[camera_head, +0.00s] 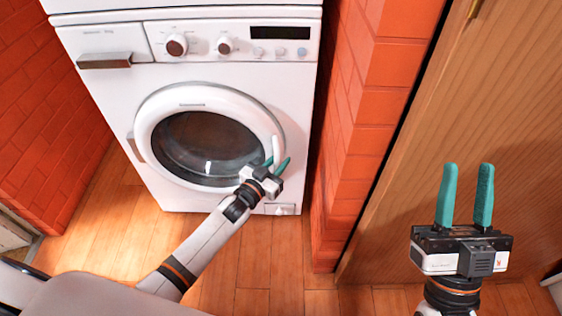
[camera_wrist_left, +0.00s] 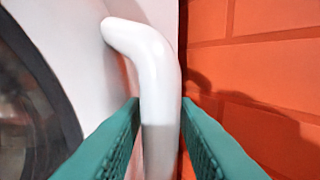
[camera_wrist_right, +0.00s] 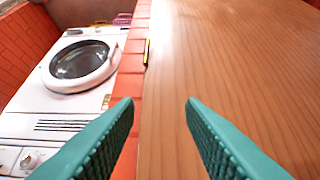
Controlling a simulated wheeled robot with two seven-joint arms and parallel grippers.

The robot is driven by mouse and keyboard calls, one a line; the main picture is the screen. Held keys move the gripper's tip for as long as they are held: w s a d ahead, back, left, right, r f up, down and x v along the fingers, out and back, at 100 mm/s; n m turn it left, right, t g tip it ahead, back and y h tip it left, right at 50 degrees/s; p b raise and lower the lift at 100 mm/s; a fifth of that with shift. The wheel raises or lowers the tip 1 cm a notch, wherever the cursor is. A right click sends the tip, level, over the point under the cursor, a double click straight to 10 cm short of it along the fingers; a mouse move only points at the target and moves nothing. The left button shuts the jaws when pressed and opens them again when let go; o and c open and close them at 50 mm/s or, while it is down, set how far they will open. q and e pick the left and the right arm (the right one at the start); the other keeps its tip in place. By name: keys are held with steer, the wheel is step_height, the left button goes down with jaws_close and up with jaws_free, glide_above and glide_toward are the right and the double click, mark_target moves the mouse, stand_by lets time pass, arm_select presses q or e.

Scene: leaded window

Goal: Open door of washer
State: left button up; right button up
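The white washer (camera_head: 110,110) stands against the brick wall. Its round door (camera_head: 152,118) has a white ring and dark glass and looks closed. A white curved handle (camera_head: 276,150) stands out at the door's right edge; it also shows large in the left wrist view (camera_wrist_left: 158,75). My left gripper (camera_head: 277,163) has one finger on each side of the handle, and both fingers appear to touch it. My right gripper (camera_head: 465,168) is open and empty, upright in front of the wooden panel, well to the right of the washer.
A red brick pillar (camera_head: 362,110) rises close to the washer's right side. A wooden door or panel (camera_head: 490,100) fills the right. Another brick wall (camera_head: 45,120) is at left. Wooden floor (camera_head: 265,255) is clear in front of the washer.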

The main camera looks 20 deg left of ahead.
arm_select(q)
steer(key=shift+w+d, duration=0.2)
steer(key=shift+w, duration=0.4)
steer(key=shift+c, duration=0.3)
jaws_close()
steer(key=shift+s, duration=0.15)
